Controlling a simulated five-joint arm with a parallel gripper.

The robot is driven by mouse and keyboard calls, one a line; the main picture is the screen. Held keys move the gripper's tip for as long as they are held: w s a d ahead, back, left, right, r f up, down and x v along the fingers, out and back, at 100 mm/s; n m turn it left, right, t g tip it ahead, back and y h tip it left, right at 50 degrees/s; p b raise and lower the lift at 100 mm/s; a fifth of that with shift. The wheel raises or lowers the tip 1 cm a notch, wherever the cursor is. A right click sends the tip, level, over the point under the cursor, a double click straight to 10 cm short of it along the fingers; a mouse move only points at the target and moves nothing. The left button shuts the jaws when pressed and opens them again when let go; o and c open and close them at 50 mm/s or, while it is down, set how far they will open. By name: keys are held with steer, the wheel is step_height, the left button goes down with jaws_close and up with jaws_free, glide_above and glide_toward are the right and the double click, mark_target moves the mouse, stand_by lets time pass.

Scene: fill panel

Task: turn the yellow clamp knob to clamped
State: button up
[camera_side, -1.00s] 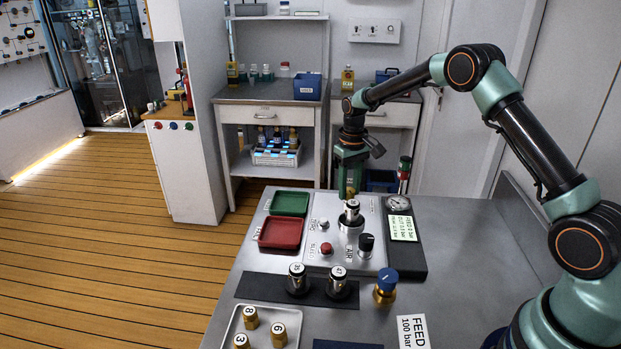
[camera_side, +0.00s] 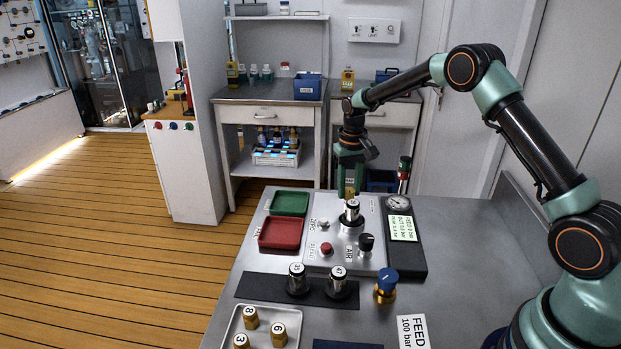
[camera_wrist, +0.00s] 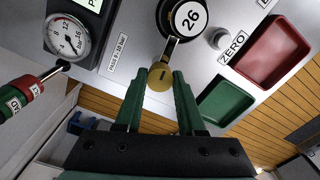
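The yellow clamp knob (camera_wrist: 161,76) is a small brass-coloured disc with a dark mark, beside the round holder of the cylinder marked 26 (camera_wrist: 187,18) in the wrist view. My gripper (camera_wrist: 160,73) has its two green fingers on either side of the knob, and the knob fills the gap between the fingertips.
A gauge (camera_side: 398,203) and green display (camera_side: 402,228) are right of the panel (camera_side: 325,262). Green (camera_side: 289,203) and red (camera_side: 281,233) trays lie left. A black knob (camera_side: 366,242), red button (camera_side: 326,248) and two cylinders (camera_side: 337,281) stand in front.

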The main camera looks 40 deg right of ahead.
mark_target(349, 190)
steer(key=o, duration=0.4)
steer(key=shift+r, duration=0.1)
step_height(349, 190, up, 12)
stand_by(0.4)
